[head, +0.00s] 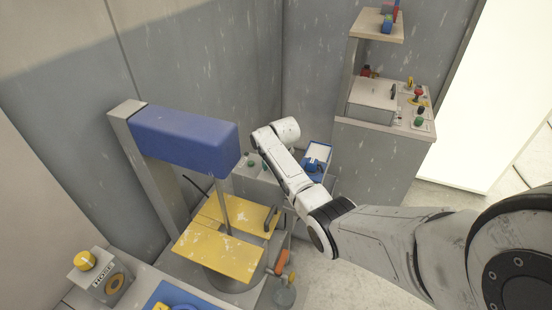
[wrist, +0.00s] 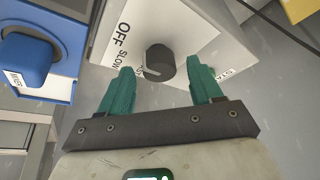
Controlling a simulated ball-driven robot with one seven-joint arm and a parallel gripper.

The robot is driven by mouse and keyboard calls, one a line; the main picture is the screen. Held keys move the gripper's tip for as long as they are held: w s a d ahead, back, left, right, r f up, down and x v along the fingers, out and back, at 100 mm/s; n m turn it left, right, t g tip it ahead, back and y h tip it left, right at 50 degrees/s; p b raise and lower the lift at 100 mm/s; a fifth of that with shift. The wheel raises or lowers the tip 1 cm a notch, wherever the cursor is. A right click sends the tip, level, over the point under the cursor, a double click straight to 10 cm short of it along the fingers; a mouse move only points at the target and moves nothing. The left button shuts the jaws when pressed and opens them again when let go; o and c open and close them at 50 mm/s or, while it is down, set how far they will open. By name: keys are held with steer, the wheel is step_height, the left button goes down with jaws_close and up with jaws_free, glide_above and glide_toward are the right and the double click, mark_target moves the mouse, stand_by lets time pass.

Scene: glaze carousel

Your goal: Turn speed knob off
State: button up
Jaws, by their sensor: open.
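The speed knob (wrist: 159,60) is a dark round knob on a pale panel (wrist: 188,28) in the wrist view. "OFF" and "SLOW" are printed to its left; more lettering is partly hidden below it. A light mark shows on its lower left edge, but I cannot tell its exact setting. My gripper (wrist: 164,74) has two teal fingers, open and empty. The fingertips are on either side of the knob's lower part in the picture, with gaps visible; I cannot tell the depth between them. In the head view my arm hides the knob.
In the head view, a machine with a blue head (head: 190,140) and yellow plates (head: 215,257) stands left of my arm. A grey cabinet (head: 375,165) with controls stands behind right. Walls close off the back.

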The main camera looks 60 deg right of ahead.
steer(key=v, duration=1)
steer(key=shift+r, duration=0.2)
stand_by(0.3)
